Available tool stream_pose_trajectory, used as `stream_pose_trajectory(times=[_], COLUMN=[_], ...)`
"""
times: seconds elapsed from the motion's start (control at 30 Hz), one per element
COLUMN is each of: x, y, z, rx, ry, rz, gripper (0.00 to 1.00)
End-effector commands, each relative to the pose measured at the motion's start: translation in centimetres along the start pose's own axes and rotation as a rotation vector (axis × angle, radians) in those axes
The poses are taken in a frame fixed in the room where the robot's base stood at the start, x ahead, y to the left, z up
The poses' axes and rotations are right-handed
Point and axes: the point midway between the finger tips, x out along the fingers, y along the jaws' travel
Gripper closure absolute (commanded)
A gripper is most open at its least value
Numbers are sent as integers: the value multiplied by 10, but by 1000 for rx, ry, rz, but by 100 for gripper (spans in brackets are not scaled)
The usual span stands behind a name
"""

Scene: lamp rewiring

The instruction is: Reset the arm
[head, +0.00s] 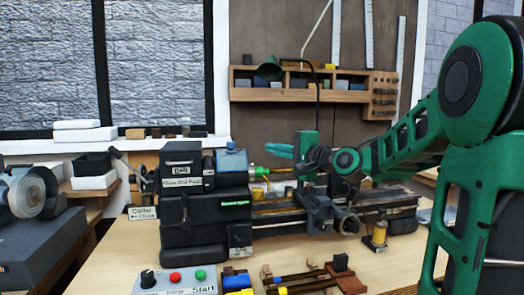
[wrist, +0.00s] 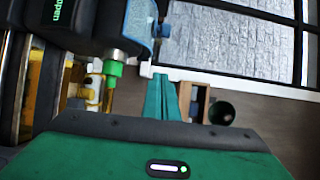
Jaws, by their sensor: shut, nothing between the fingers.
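My green arm reaches in from the right of the head view. My gripper (head: 274,149) is in front of the wall shelf and over the bench lathe (head: 285,205), pointing left toward the black headstock (head: 205,205). Its fingers are together with nothing held. In the wrist view the green fingers (wrist: 162,98) show beside a green-tipped metal spindle part (wrist: 112,68), apart from it in the picture. The same green part (head: 256,171) shows just below and left of the fingertips in the head view.
A control box (head: 175,282) with coloured buttons and small tools lie at the front of the bench. A wooden shelf (head: 300,95) and a green lamp shade (head: 270,69) are behind.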

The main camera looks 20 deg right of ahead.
Motion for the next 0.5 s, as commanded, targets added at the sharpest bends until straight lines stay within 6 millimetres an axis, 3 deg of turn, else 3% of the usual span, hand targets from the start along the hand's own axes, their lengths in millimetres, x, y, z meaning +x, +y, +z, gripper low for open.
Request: stream_pose_trajectory(times=[0.13, 0.37, 0.5], x=[-15, -20, -25], y=[0, 1, 19], z=[0, 1, 4], rx=[1, -1, -56], ry=[-1, -1, 0], rz=[0, 2, 71], gripper=[100, 100, 100])
